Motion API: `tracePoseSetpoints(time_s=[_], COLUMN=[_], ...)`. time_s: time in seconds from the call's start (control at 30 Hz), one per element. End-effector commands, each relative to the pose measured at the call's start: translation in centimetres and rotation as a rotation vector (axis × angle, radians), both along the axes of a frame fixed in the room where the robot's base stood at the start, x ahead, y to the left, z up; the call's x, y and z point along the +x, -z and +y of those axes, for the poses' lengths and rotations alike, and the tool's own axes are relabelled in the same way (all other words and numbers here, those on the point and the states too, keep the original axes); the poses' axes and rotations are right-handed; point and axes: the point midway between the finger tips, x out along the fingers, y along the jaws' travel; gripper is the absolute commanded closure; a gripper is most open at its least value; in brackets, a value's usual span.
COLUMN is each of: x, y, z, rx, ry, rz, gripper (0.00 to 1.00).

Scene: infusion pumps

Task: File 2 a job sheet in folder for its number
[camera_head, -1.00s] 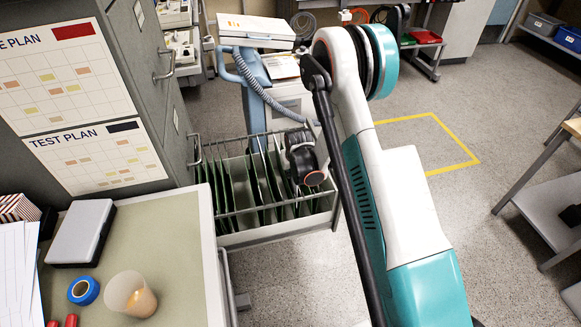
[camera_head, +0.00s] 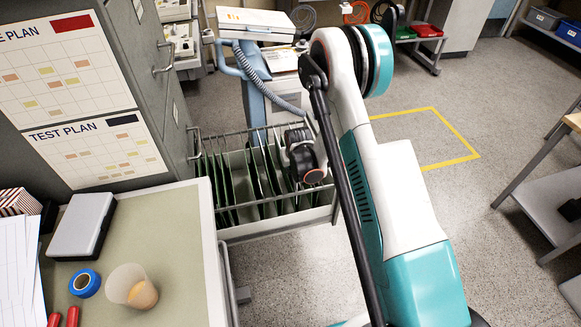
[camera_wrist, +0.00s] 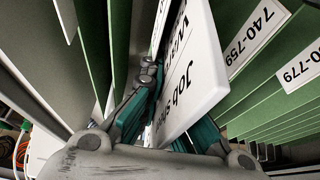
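A white job sheet (camera_wrist: 193,75) with dark print shows in the wrist view, tilted, among the green folders. My gripper (camera_wrist: 150,85) has teal finger pads on both sides of the sheet and appears shut on it; the sheet hides part of the right finger. Green folders (camera_wrist: 255,75) with white number labels stand on the right. One label reads 740-759 (camera_wrist: 258,38) and another reads 740-779 (camera_wrist: 300,68). In the head view, my wrist (camera_head: 302,160) is over the right part of the open folder drawer (camera_head: 275,228), and the fingertips and sheet are hidden.
A grey cabinet (camera_head: 150,100) with plan sheets stands left of the drawer. A blue-grey cart (camera_head: 255,95) stands behind the drawer.

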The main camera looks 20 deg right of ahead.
Motion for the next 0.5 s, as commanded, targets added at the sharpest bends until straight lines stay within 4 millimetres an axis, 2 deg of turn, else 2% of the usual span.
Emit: tracePoseSetpoints(time_s=[0.03,0.1,0.5], x=[-0.05,-0.05,-0.06], y=[0.09,0.10,0.08], z=[0.00,0.00,0.00], rx=[0.000,0.000,0.000], ry=[0.000,0.000,0.000], rz=[0.002,0.002,0.002], gripper=[0.82,0.72,0.72])
